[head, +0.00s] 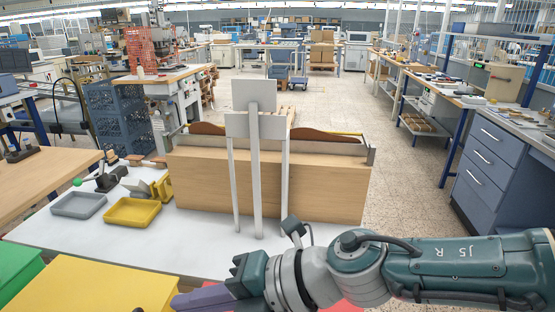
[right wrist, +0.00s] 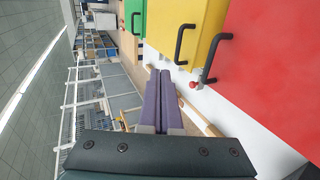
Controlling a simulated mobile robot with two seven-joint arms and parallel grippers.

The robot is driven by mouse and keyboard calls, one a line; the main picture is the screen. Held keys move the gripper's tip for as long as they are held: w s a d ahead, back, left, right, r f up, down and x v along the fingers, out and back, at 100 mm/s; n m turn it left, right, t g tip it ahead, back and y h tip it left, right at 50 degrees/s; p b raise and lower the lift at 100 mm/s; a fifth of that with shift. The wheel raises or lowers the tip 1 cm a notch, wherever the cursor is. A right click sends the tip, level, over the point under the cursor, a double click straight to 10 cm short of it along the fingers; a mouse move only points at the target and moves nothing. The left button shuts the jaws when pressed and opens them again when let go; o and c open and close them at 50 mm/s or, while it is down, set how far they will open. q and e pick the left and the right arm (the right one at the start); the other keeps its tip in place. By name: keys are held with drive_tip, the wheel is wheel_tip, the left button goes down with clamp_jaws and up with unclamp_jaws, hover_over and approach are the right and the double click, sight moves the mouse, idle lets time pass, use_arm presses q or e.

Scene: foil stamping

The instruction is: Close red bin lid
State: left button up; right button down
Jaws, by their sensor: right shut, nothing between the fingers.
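A red panel, which looks like the red bin lid (right wrist: 275,80), fills the right side of the right wrist view. A black bar handle (right wrist: 214,58) stands at its left edge, overlapping the yellow panel in the picture. I cannot tell how far the lid is open. My right gripper (right wrist: 160,74) has its purple fingers shut together and empty, left of the handle and apart from it. It also shows at the bottom of the head view (head: 185,302). My left gripper is not in view.
A yellow panel (head: 85,285) and a green panel (head: 20,270) lie left of the red one. A white table (head: 190,245) beyond holds a grey tray (head: 78,204), a yellow tray (head: 132,212) and a wooden board (head: 205,185) with grey posts. A small red knob (right wrist: 193,85) is near the handle.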

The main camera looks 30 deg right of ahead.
drive_tip(key=a+f+b, duration=0.1)
drive_tip(key=f+b, duration=0.1)
drive_tip(key=f, duration=0.1)
drive_tip(key=w+a+f+b, duration=0.1)
drive_tip(key=f+b, duration=0.2)
drive_tip(key=w+a+f+b, duration=0.1)
drive_tip(key=f+b, duration=0.2)
drive_tip(key=shift+w+a+f, duration=0.1)
drive_tip(key=shift+a+f, duration=0.05)
drive_tip(key=shift+f, duration=0.2)
